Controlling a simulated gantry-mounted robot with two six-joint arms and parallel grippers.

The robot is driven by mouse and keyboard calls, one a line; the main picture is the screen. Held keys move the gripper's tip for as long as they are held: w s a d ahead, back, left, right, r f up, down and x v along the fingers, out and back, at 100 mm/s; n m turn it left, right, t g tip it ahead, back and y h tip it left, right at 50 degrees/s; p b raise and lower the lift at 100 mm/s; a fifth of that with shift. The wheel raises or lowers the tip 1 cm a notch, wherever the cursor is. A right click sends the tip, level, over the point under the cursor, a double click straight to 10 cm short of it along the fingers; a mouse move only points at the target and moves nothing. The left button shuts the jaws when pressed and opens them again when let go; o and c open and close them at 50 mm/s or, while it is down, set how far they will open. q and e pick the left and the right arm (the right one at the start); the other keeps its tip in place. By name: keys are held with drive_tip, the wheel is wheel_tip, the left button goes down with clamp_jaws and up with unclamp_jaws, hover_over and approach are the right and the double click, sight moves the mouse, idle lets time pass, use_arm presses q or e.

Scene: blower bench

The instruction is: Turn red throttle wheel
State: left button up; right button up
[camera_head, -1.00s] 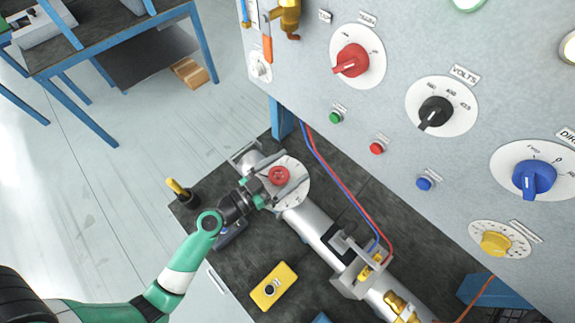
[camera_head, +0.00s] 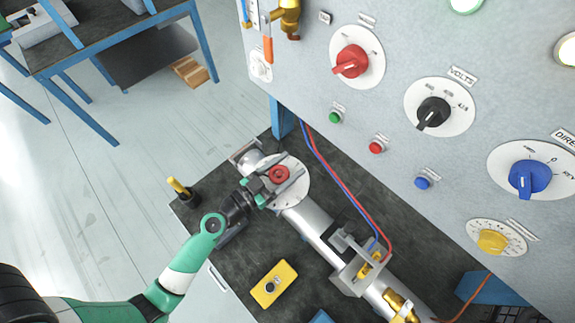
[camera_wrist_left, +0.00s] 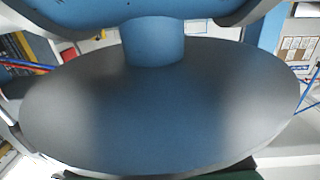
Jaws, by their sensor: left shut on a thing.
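The red throttle wheel (camera_head: 279,174) sits on a round white dial plate (camera_head: 299,194) on the silver pipe. My left gripper (camera_head: 278,177) reaches in from the lower left and is shut on the red wheel, with its grey fingers on either side of it. The fingers cover part of the dial. In the left wrist view a large grey disc-like surface fills most of the picture, and I cannot tell which part it is. My right gripper is not in view.
A grey panel with a red knob (camera_head: 351,62), a black knob (camera_head: 434,112) and a blue knob (camera_head: 530,177) stands at the right. Red and blue cables (camera_head: 345,200) run beside the pipe. A yellow box (camera_head: 274,284) and a yellow-handled lever (camera_head: 179,188) stand on the dark bench.

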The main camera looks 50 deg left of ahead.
use_arm(q)
drive_tip(key=n+y+p, duration=0.1)
drive_tip(key=y+p, duration=0.1)
drive_tip(key=p, duration=0.2)
drive_tip(key=n+g+y+p, duration=0.1)
drive_tip(key=n+y+p, duration=0.1)
drive_tip(key=y+p, duration=0.1)
drive_tip(key=r+n+y+p, duration=0.1)
drive_tip(key=n+y+p, duration=0.1)
drive_tip(key=p, duration=0.3)
drive_tip(key=shift+a+y+p, duration=0.3)
drive_tip(key=shift+a+p, duration=0.1)
drive_tip(key=shift+a+f+n+g+y, duration=0.1)
drive_tip(key=shift+f+n+g+y, duration=0.05)
drive_tip(key=shift+n+g+y, duration=0.35)
drive_tip(key=shift+a+f+n+g+y, duration=0.15)
drive_tip(key=shift+n+g+y, duration=0.25)
drive_tip(key=shift+y, duration=0.4)
drive_tip(key=shift+s+a+f+n+g+y, duration=0.1)
drive_tip(key=shift+s+a+n+g+y, duration=0.05)
drive_tip(key=shift+n+g+y, duration=0.4)
drive_tip(key=shift+s+a+f+n+g+y, duration=0.15)
drive_tip(key=shift+n+g+y, duration=0.2)
drive_tip(key=shift+n+y, duration=0.25)
drive_tip(key=shift+s+a+r+n+g+y+b, duration=0.1)
drive_tip(key=shift+n+g+y+b, duration=0.1)
drive_tip(key=shift+n+g+y, duration=0.2)
drive_tip(key=shift+s+n+g+y+b, duration=0.1)
drive_tip(key=shift+n+g+y+b, duration=0.15)
drive_tip(key=shift+g+y, duration=0.2)
